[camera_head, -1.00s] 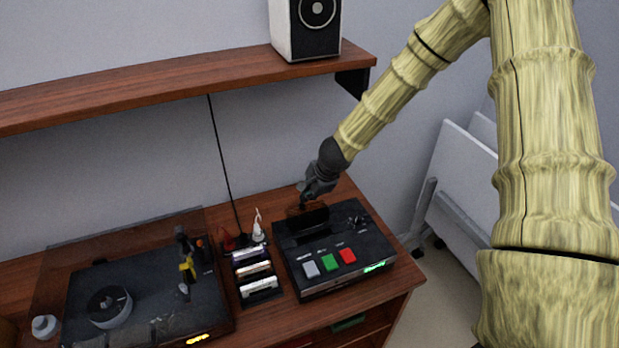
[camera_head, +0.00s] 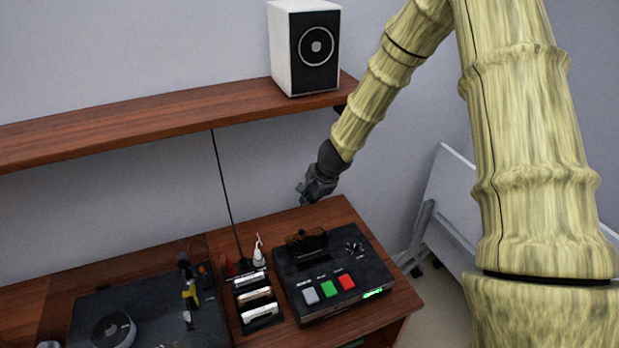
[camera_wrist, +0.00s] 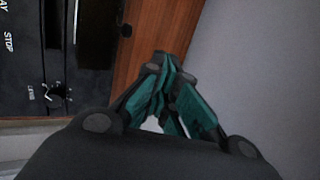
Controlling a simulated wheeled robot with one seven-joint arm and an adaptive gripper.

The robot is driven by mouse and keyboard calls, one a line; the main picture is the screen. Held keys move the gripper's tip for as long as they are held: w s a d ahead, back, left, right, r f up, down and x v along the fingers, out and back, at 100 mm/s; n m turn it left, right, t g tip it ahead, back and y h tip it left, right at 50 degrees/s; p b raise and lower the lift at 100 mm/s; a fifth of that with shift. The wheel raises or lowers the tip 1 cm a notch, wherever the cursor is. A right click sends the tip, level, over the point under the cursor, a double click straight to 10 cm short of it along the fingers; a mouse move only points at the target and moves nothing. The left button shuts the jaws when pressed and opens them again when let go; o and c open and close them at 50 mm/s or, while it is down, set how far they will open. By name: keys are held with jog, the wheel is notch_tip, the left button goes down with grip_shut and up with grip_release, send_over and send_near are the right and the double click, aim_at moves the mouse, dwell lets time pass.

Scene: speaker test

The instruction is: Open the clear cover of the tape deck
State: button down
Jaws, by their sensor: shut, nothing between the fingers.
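The black tape deck (camera_head: 350,287) sits on the wooden cabinet, with grey, green and red buttons at its front and a knob at right. Its dark see-through cover (camera_head: 306,241) appears tilted up at the back of the deck; its exact angle is hard to tell. My gripper (camera_head: 303,196) is above and behind the cover, apart from it, empty. In the wrist view, my gripper's teal-padded fingers (camera_wrist: 165,68) come together at the tips, over the wood beside the deck (camera_wrist: 28,75). The deck's level knob shows there.
Several cassettes (camera_head: 257,296) stand in a rack left of the deck. A turntable (camera_head: 150,310) is further left. A wooden shelf (camera_head: 170,122) with a white speaker (camera_head: 303,47) hangs above. The wall is close behind the cabinet.

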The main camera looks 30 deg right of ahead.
aim_at(305, 239)
jog(key=shift+w+d+r, duration=0.5)
jog(key=shift+w+r, duration=0.55)
jog(key=shift+r, duration=1.8)
jog(key=s+a+f+n+g+b, duration=0.25)
jog(key=a+n+b, duration=0.4)
jog(key=n, duration=0.35)
notch_tip(305, 239, down, 12)
jog(key=d+n+h+b, duration=0.1)
jog(key=n, duration=0.6)
jog(key=shift+d+r+n+h, duration=0.2)
jog(key=shift+d+n+h, duration=0.05)
jog(key=shift+n+h, duration=0.05)
jog(key=shift+g, duration=0.25)
jog(key=shift+a, duration=0.1)
